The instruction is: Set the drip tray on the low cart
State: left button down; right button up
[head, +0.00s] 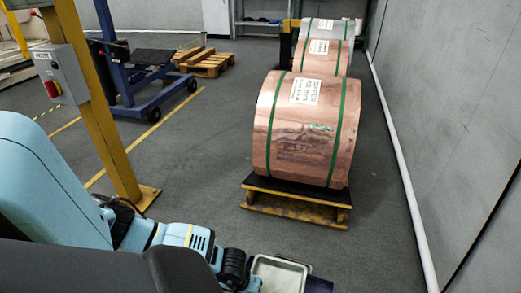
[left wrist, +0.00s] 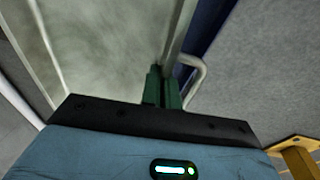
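The drip tray (head: 280,275), a pale grey-green shallow tray, is at the bottom edge of the head view, partly cut off. In the left wrist view its pale floor (left wrist: 100,40) fills the upper left. My left gripper (left wrist: 162,85) has its green fingers close together at the tray's rim and appears shut on it. A dark blue surface (head: 319,286) shows just right of the tray; I cannot tell whether it is the low cart. My right gripper is not in view.
A copper foil roll (head: 305,130) with green straps stands on a yellow pallet (head: 295,212) ahead, more rolls behind. A yellow post (head: 105,125) with a switch box stands left. A blue wheeled lifter (head: 125,80) is farther back. Grey floor is clear between post and pallet.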

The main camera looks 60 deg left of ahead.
pick_arm(q)
notch_tip(320, 180, down, 4)
jog(key=shift+r+b, duration=0.25)
jog(key=shift+b, duration=0.45)
jog(key=shift+f, duration=0.5)
notch_tip(320, 180, down, 4)
jog(key=b, duration=0.2)
jog(key=shift+r+b, duration=0.15)
jog(key=shift+b, duration=0.15)
jog(key=shift+w, duration=0.1)
jog(key=c, duration=1.7)
grip_release()
